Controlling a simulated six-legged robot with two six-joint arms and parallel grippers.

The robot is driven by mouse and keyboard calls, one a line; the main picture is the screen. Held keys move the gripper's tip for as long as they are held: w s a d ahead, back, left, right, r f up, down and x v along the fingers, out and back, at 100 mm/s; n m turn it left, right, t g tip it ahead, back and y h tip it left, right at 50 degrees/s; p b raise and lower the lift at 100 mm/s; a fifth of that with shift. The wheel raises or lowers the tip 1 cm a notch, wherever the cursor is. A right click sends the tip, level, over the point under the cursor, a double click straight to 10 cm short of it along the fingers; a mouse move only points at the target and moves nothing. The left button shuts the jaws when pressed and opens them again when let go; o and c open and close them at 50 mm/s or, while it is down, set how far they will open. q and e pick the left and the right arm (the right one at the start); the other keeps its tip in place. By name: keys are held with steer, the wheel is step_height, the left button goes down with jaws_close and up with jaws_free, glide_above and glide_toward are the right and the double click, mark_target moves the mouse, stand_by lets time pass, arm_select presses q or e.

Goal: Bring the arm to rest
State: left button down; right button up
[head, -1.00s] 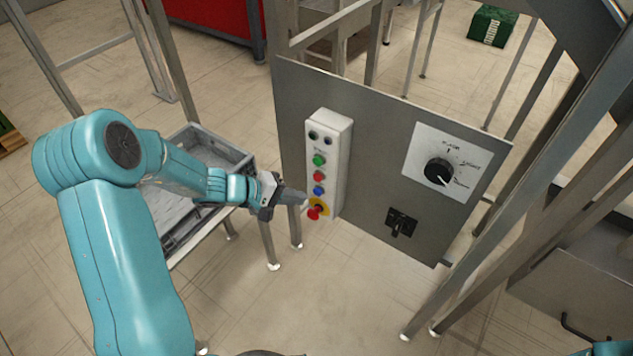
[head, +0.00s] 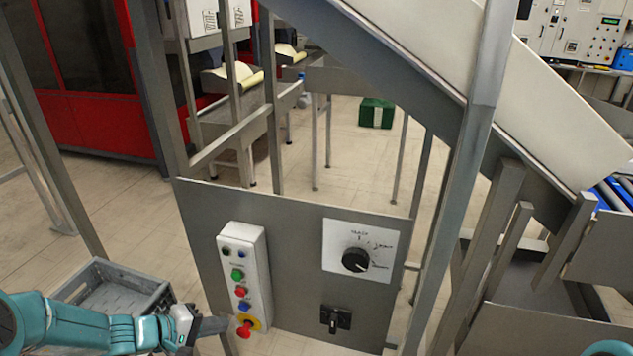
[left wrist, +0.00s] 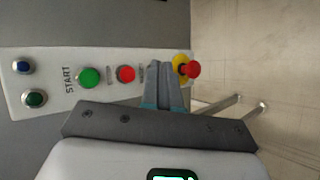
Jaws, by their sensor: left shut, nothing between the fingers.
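My left arm (head: 75,327) comes in from the lower left in the head view. Its gripper (head: 224,325) is shut and empty, just left of the red emergency stop knob (head: 244,329) on the white button box (head: 245,262). In the left wrist view the closed fingers (left wrist: 162,72) point at the box, close to the red knob (left wrist: 192,69) with its yellow ring. I cannot tell whether the fingertips touch the box. The green button (left wrist: 89,77) and a red button (left wrist: 127,74) show beside the fingers.
The grey panel (head: 290,215) also bears a rotary dial (head: 356,260) and a black switch (head: 335,319). A grey crate (head: 112,287) stands left of it. Metal posts and a sloping chute (head: 480,60) rise at the right. A green box (head: 376,113) lies on the floor behind.

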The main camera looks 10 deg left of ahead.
arm_select(q)
steer(key=s+d+f+m+g+y+p, duration=0.2)
steer(key=s+d+f+m+g, duration=0.6)
steer(key=s+d+f, duration=0.9)
steer(key=shift+s+d+m+y, duration=0.6)
steer(key=shift+s+d+m, duration=0.2)
steer(key=shift+s+d, duration=0.3)
steer(key=shift+w, duration=0.1)
